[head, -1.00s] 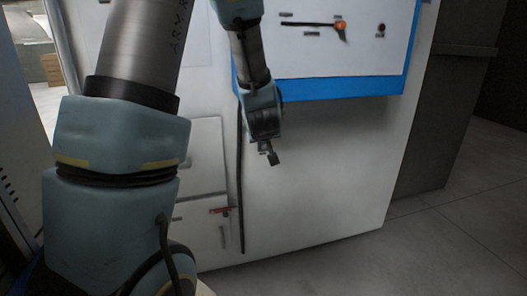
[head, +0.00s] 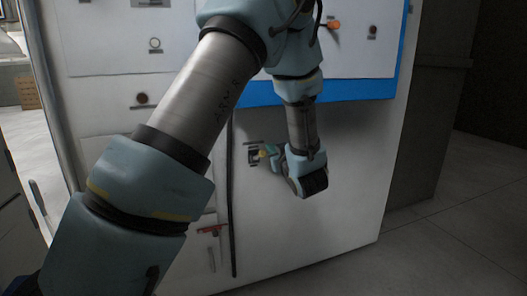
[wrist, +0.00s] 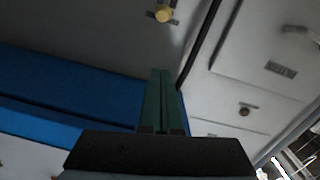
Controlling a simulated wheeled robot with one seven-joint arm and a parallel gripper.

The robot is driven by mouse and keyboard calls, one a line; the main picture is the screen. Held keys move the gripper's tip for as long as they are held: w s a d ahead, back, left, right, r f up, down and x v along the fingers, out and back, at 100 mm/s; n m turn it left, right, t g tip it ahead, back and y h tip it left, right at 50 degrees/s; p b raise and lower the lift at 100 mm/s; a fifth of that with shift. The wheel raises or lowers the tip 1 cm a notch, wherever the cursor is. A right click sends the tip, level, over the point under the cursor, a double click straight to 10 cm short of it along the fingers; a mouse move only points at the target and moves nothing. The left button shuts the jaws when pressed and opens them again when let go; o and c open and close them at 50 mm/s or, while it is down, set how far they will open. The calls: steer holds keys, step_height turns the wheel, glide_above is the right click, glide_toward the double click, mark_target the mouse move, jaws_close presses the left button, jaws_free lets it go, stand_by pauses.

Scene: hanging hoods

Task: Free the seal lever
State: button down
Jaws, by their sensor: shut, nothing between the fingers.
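My gripper (head: 268,154) is in front of the lower white panel of the cabinet, below the blue edge. In the wrist view its two green fingers (wrist: 163,75) are shut together with nothing between them. A yellow knob (wrist: 164,14) on a small grey bracket sits on the panel beyond the fingertips, with a gap in the picture. In the head view the yellow knob (head: 263,153) shows right by the fingers, partly hidden. An orange-handled lever (head: 333,24) is on the upper panel, partly behind my arm. I cannot tell which one is the seal lever.
A dark cable (head: 233,215) hangs down the panel left of the gripper. A red-handled latch (head: 210,229) is lower left of it. The blue edge (head: 352,90) runs above. Open floor (head: 430,250) lies to the right.

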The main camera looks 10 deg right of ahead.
steer(key=w+f+p, duration=0.1)
steer(key=w+f, duration=0.3)
steer(key=w, duration=0.6)
steer(key=shift+w+f, duration=0.15)
steer(key=shift+w, duration=0.25)
steer(key=shift+a, duration=0.1)
